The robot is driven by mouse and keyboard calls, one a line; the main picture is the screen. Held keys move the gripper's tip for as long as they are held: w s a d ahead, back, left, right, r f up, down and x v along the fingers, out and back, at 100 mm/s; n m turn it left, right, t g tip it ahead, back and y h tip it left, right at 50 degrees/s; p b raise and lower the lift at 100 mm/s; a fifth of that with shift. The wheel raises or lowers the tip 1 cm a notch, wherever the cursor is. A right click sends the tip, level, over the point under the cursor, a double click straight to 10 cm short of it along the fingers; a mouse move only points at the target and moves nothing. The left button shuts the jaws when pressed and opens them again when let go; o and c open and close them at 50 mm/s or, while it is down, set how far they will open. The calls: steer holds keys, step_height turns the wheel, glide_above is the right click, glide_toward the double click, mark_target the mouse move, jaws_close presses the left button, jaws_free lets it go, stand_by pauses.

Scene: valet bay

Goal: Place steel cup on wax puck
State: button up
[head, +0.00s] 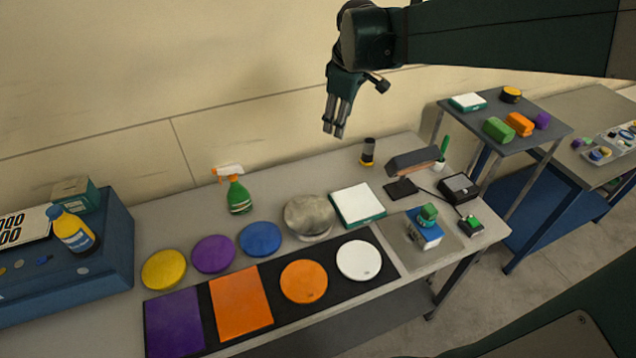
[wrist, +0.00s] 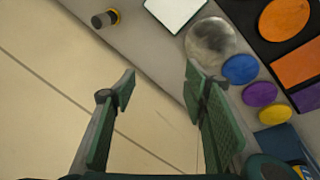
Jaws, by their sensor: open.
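A small dark grey cylinder, which looks like the steel cup (head: 369,146), stands upright at the back of the table. It sits on a short yellow and black round base that looks like the wax puck (head: 367,161); whether they are separate pieces is hard to tell. In the wrist view the cup (wrist: 97,21) and puck (wrist: 111,16) show at the top left, beyond the fingers. My gripper (head: 334,134) is above the table's back edge, left of the cup and apart from it. In the wrist view its fingers (wrist: 158,88) are spread, with nothing between them.
A grey round pad (head: 308,215) and white-topped box (head: 358,204) lie nearby. A lamp-like stand (head: 412,162) is right of the cup. A spray bottle (head: 237,192) stands left. A raised shelf (head: 470,117) at right holds colored blocks and another yellow-black puck (head: 511,95).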

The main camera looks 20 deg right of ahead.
steer(key=s+a+f+m+t, duration=0.1)
steer(key=s+a+m, duration=0.1)
steer(key=s+a, duration=0.2)
steer(key=s+a+f+m+t, duration=0.1)
steer(key=s+a+m, duration=0.2)
steer(key=s, duration=0.8)
steer(key=s+a+f+m+t, duration=0.1)
steer(key=s+a+f+m, duration=0.1)
steer(key=s+a, duration=0.4)
steer(key=shift+s+a+m+t+y, duration=0.3)
steer(key=shift+s+m+y, duration=0.15)
steer(key=shift+s, duration=0.65)
